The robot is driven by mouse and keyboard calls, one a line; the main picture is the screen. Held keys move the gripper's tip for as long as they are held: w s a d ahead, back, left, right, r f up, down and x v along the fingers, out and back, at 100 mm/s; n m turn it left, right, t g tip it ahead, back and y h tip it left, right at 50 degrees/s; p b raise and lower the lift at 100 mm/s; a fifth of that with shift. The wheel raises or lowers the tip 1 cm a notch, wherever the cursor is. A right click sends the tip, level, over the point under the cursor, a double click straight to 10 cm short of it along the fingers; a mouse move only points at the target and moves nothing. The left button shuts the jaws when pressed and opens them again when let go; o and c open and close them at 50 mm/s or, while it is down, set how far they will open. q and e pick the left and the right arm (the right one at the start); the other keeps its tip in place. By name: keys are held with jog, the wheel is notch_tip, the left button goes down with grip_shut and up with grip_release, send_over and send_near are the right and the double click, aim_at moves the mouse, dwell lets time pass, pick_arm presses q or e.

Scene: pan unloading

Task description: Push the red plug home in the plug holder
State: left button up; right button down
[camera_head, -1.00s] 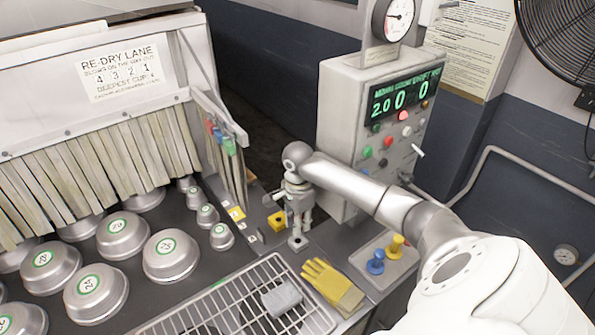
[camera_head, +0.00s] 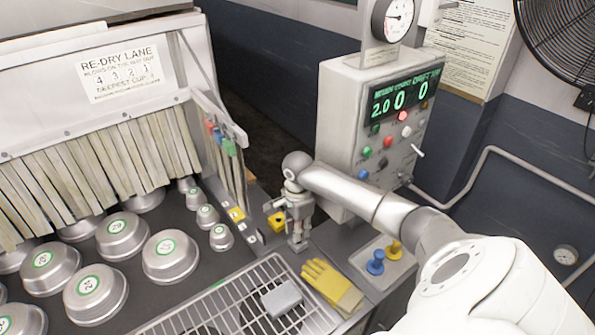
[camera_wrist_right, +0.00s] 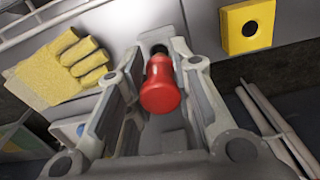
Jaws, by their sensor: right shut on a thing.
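The red plug (camera_wrist_right: 160,88) is between the fingers of my right gripper (camera_wrist_right: 158,75) in the right wrist view, and the gripper is shut on it. Its narrow far end lies at the dark hole of the grey plug holder (camera_wrist_right: 152,28). I cannot tell how far the plug is in the hole. In the head view my right gripper (camera_head: 298,240) points down at the holder spot on the dark bench, and its fingers hide most of the holder and the plug. My left gripper is not in view.
A yellow block with a hole (camera_head: 277,220) stands just left of the gripper. Yellow gloves (camera_head: 332,285), a tray with blue (camera_head: 375,262) and yellow (camera_head: 396,248) plugs, and a wire rack (camera_head: 215,305) lie nearer. The control box (camera_head: 350,120) rises behind my right arm.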

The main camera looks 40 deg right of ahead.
jog(key=shift+f, duration=1.65)
dwell(1.2)
jog(key=c, duration=1.2)
grip_release()
notch_tip(320, 180, up, 12)
jog(key=shift+r, duration=0.1)
jog(key=shift+s, duration=0.1)
